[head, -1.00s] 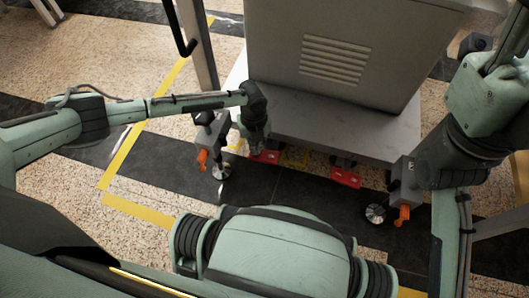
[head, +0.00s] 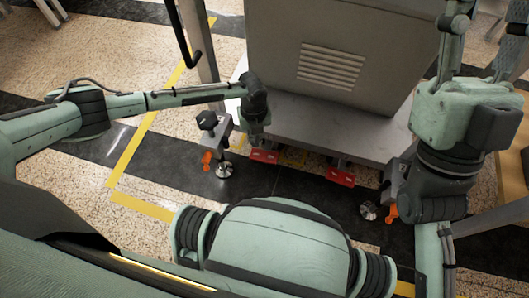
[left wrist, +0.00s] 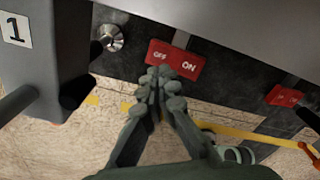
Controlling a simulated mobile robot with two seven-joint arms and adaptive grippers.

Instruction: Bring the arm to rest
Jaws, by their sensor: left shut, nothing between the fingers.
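My left arm reaches in from the left in the head view. Its gripper (head: 257,130) points down in front of the cabinet's lower shelf, by the left red pedal (head: 264,156). In the left wrist view the gripper (left wrist: 160,78) has its fingers together with nothing between them. The fingertips overlap the lower edge of the red OFF/ON pedal (left wrist: 176,60) in the picture; I cannot tell whether they touch it.
The grey cabinet (head: 330,70) stands on a grey base (head: 320,128) with feet and orange levers (head: 207,158) at its front corners. A second red pedal (head: 340,176) is to the right. Yellow tape (head: 143,206) marks the floor. Open floor lies to the left.

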